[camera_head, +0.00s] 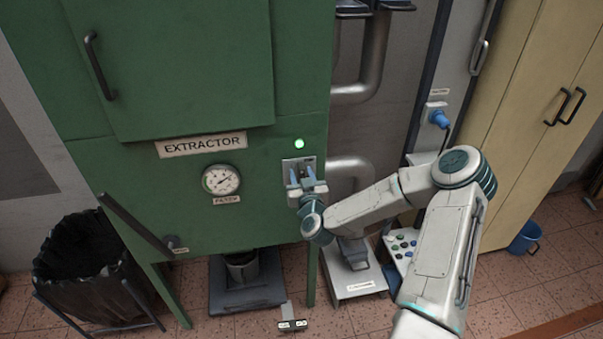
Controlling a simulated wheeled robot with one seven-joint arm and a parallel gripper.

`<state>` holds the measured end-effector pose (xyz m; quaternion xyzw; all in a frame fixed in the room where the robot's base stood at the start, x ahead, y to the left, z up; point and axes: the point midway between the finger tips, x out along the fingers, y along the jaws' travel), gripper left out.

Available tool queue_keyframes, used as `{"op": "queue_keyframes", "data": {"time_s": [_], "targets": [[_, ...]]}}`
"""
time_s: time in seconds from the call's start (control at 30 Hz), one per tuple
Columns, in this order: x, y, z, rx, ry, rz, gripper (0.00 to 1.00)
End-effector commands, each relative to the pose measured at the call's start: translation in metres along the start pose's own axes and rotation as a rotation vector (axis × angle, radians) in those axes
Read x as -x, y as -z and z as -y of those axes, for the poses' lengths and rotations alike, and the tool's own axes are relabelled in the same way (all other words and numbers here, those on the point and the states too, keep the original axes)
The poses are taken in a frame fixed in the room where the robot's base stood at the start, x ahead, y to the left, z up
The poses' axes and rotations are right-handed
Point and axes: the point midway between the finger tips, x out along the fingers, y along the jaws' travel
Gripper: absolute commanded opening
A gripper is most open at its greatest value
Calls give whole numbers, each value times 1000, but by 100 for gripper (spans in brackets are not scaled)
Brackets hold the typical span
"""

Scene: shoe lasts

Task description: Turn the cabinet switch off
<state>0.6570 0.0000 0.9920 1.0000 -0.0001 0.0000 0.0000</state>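The green extractor cabinet (255,205) stands at the left and centre, with an "EXTRACTOR" label and a lit green lamp (299,143) on its front. Just below the lamp is a small pale switch plate (289,162). My gripper (300,178) is right in front of this plate, its fingers pointing at the cabinet. The fingers look apart, with a dark shape between them. They hide most of the plate, so the switch lever and its position cannot be made out. Whether the fingers touch it is unclear.
A round gauge (221,180) is left of my gripper, and a slanted dark lever (137,226) is further left. Grey pipes (350,170) run close on the right. A black-lined bin (85,265) stands lower left, a yellow cabinet (535,110) at right.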

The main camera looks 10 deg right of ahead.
Motion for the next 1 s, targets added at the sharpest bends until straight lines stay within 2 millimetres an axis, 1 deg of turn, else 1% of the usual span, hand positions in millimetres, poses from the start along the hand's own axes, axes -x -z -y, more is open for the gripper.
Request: {"op": "queue_keyframes", "data": {"time_s": [0.1, 0.33, 0.37, 0.4, 0.47, 0.5, 0.77, 1.0], "targets": [[-3, 0, 0, 0, 0, 0, 38], [-3, 0, 0, 0, 0, 0, 38], [-3, 0, 0, 0, 0, 0, 30], [-3, 0, 0, 0, 0, 0, 19], [-3, 0, 0, 0, 0, 0, 2], [-3, 0, 0, 0, 0, 0, 0], [-3, -1, 0, -13, 0, -1, 0], [-3, -3, -2, -105, -1, -2, 0]]}}
